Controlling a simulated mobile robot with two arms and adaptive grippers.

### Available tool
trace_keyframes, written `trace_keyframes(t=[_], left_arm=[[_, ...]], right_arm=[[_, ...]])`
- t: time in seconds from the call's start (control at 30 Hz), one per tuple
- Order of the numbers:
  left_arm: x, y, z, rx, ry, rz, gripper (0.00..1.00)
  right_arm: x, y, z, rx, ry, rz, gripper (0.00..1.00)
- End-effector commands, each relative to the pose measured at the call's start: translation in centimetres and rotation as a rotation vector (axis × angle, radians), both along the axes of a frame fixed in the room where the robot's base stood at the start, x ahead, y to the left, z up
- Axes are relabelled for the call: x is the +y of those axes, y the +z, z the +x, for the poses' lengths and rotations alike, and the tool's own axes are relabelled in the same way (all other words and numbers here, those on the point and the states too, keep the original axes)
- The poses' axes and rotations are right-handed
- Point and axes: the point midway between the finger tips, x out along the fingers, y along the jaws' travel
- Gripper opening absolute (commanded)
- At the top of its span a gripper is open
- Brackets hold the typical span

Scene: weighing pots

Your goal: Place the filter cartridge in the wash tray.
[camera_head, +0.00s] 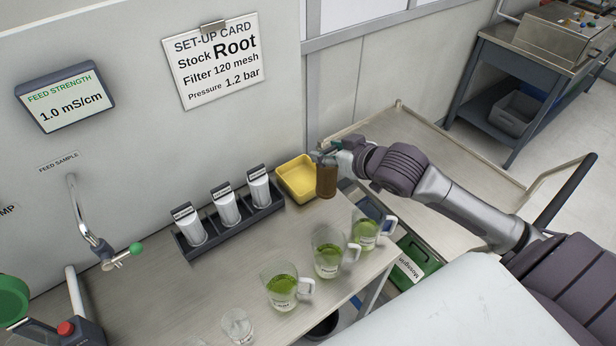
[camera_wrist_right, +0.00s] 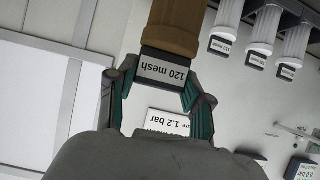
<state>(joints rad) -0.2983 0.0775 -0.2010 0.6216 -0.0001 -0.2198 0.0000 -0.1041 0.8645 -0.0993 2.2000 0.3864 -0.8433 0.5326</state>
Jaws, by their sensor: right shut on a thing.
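My right gripper (camera_head: 330,152) is shut on a brown filter cartridge (camera_head: 327,181). The cartridge hangs upright beside the right edge of the yellow wash tray (camera_head: 297,192), partly in front of it. In the right wrist view, the brown cartridge (camera_wrist_right: 172,27) has a dark cap labelled "120 mesh" between the green fingers of the right gripper (camera_wrist_right: 160,85). The inside of the tray looks empty where it shows. My left gripper is not in view.
A dark rack (camera_head: 232,228) holds several white labelled cartridges left of the tray. Several glass mugs of green liquid (camera_head: 328,262) stand along the bench's front edge. A tap (camera_head: 100,250) and a clear glass (camera_head: 237,327) are at left. A green crate (camera_head: 418,262) is below the bench.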

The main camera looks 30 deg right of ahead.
Motion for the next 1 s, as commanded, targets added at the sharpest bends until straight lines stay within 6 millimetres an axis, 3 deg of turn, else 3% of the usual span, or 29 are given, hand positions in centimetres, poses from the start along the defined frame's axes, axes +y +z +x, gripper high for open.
trace_keyframes(t=[0.1, 0.23, 0.63, 0.8, 1.0], left_arm=[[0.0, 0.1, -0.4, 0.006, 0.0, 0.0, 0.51], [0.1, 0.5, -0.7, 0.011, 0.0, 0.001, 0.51], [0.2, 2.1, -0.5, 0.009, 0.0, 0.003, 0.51], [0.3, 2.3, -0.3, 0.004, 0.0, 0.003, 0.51], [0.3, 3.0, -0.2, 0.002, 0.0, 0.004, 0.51]], right_arm=[[-1.5, 1.5, 0.9, -0.007, 0.001, 0.005, 0.0], [-1.7, 1.4, 2.4, -0.01, -0.001, 0.014, 0.0], [-0.3, -3.7, 10.8, -0.008, 0.0, 0.013, 0.0], [-0.1, -4.9, 12.4, -0.009, 0.001, 0.011, 0.0], [-0.1, -7.1, 12.5, -0.003, 0.001, 0.011, 0.0]])
